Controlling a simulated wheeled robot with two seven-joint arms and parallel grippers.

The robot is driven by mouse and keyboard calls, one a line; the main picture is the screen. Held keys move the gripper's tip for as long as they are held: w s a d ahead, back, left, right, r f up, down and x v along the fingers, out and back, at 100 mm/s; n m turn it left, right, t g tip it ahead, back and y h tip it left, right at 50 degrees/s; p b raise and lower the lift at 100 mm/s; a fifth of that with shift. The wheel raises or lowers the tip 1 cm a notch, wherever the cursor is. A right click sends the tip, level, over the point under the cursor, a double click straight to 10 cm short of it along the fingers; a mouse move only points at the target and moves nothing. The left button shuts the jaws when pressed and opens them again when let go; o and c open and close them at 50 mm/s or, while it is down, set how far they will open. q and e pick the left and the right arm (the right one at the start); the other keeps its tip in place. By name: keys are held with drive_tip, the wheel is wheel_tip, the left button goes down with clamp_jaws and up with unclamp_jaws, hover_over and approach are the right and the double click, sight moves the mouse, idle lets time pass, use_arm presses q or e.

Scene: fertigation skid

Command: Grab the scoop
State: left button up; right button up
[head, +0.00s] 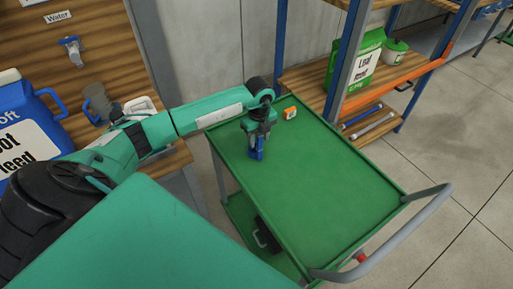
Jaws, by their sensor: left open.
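My left arm reaches across from the left, and my left gripper (257,153) points down over the far left part of the green cart top. Its blue-tipped fingers are open, and I see nothing clearly held between them. Whether they touch the cart top I cannot tell. No scoop can be picked out with certainty. A white, open-shaped item (141,104) lies on the wooden bench behind my arm, partly hidden; it could be a scoop or a small tub. My right gripper does not show.
The green cart (330,210) has a raised rim and grey handle; its top is mostly clear. A small orange-and-white box (290,113) stands near its far edge. A blue jug (25,125) stands on the left bench. A green container (357,62) stands on the shelf behind.

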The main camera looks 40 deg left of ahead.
use_arm(q)
drive_tip(key=shift+c, duration=0.4)
clamp_jaws()
drive_tip(key=shift+r, duration=0.1)
